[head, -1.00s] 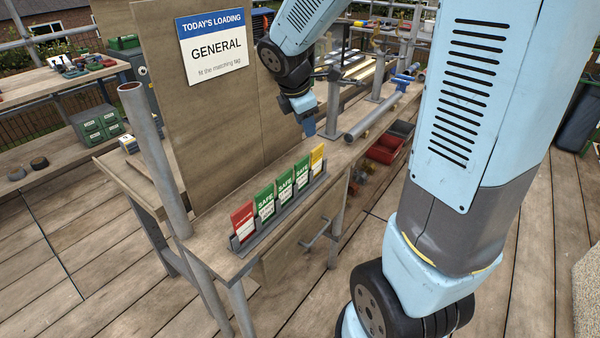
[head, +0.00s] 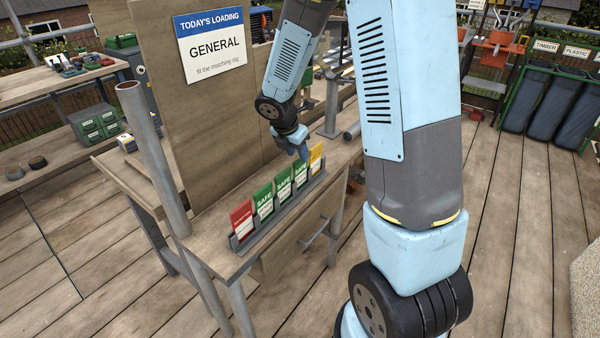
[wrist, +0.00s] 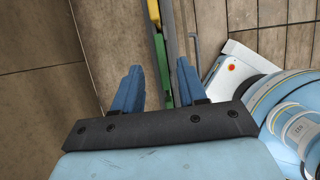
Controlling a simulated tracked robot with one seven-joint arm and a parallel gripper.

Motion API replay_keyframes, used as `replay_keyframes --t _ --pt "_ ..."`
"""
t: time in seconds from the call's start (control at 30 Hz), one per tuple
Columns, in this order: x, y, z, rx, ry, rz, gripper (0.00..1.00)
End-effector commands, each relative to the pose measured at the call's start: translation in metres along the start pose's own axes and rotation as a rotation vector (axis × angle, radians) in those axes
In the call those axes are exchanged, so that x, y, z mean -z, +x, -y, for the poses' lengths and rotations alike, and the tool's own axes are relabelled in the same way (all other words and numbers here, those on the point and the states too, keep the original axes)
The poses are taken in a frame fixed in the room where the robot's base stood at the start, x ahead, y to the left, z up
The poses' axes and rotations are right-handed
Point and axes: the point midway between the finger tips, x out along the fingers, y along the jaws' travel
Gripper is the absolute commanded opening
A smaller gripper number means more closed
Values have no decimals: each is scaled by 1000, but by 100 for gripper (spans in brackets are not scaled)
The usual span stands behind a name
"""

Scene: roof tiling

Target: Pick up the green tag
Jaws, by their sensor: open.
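Green SAFE tags stand upright in a grey rack on the wooden bench: a left one (head: 264,202), a middle one (head: 283,187) and a right one (head: 301,172). A red tag (head: 242,219) is at the rack's left end and a yellow tag (head: 316,157) at its right end. My gripper (head: 303,155) is above the right end of the rack, close to the right green tag and the yellow tag. In the wrist view its blue fingers (wrist: 158,85) are apart, with a green tag's edge (wrist: 163,70) and the yellow tag's edge (wrist: 154,12) beyond the gap. Contact is not visible.
A wooden board with a sign (head: 210,45) reading "TODAY'S LOADING GENERAL" stands behind the rack (head: 285,212). A grey upright pole (head: 150,155) is left of it. Bench space (head: 205,215) left of the rack is clear.

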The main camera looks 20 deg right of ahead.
Motion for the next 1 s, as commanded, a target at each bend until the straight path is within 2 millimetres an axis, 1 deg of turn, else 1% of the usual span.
replay_keyframes --t 0.27,0.5,0.6,0.7,0.9,0.93,1.0 --pt "0 17 1 2 0 -1 42" --pt "2 49 3 2 0 -2 42" --pt "1 56 4 1 1 -1 42" --pt "1 60 4 0 2 -1 42" --pt "0 60 4 0 3 -1 42" --pt "0 60 4 0 3 -1 41" --pt "0 60 4 0 3 0 34"
